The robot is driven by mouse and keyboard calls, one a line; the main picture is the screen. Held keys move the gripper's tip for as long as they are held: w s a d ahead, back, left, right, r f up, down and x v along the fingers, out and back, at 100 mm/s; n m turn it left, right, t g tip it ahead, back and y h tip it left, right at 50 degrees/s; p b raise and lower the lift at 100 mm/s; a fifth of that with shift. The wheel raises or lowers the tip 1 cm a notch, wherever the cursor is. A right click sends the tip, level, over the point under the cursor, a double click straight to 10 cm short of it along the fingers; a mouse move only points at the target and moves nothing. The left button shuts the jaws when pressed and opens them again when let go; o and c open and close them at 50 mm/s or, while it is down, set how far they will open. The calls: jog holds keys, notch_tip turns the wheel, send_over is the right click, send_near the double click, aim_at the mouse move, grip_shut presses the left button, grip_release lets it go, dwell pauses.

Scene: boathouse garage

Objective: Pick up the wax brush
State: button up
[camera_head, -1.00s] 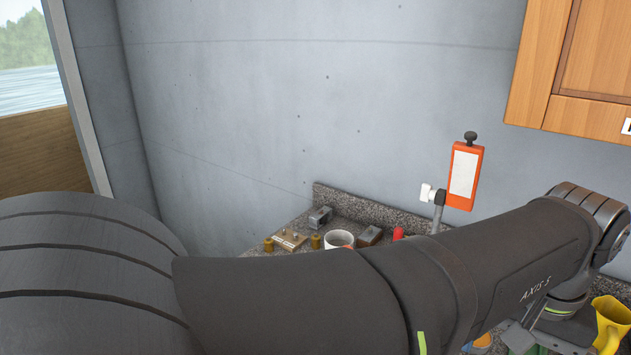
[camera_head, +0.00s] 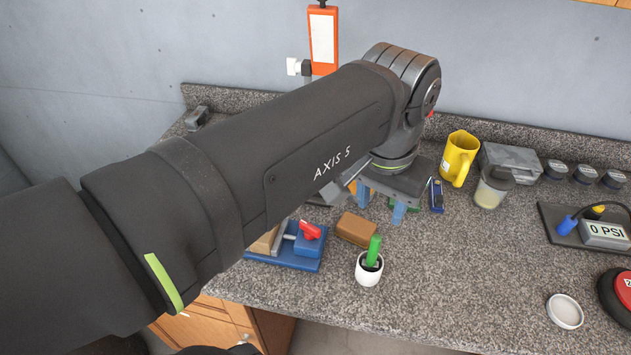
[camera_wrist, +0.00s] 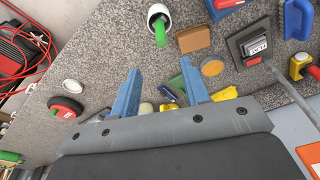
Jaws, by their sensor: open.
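No thing in view is plainly the wax brush. A brown rounded block (camera_head: 356,229) lies on the counter and may be it, but I cannot make out bristles; it also shows at the top of the wrist view (camera_wrist: 194,39). My gripper (camera_head: 381,204) is above the counter, just behind and to the right of the block in the head view, pointing down. In the wrist view its two blue fingers (camera_wrist: 160,68) are spread apart with nothing held, and the block lies beyond the fingertips. My arm hides part of the counter in the head view.
A white pot (camera_head: 369,268) with a green stick stands close to the block. A blue clamp-like fixture with a red handle (camera_head: 311,230) is left. Counter (camera_head: 470,270) front-right of the pot is clear.

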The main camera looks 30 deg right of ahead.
aim_at(374, 252)
jog(key=f, duration=0.5)
jog(key=d+f, duration=0.1)
jog(key=f, duration=0.5)
jog(key=w+d+f, duration=0.1)
jog(key=f, duration=0.5)
jog(key=shift+d, duration=0.15)
grip_shut()
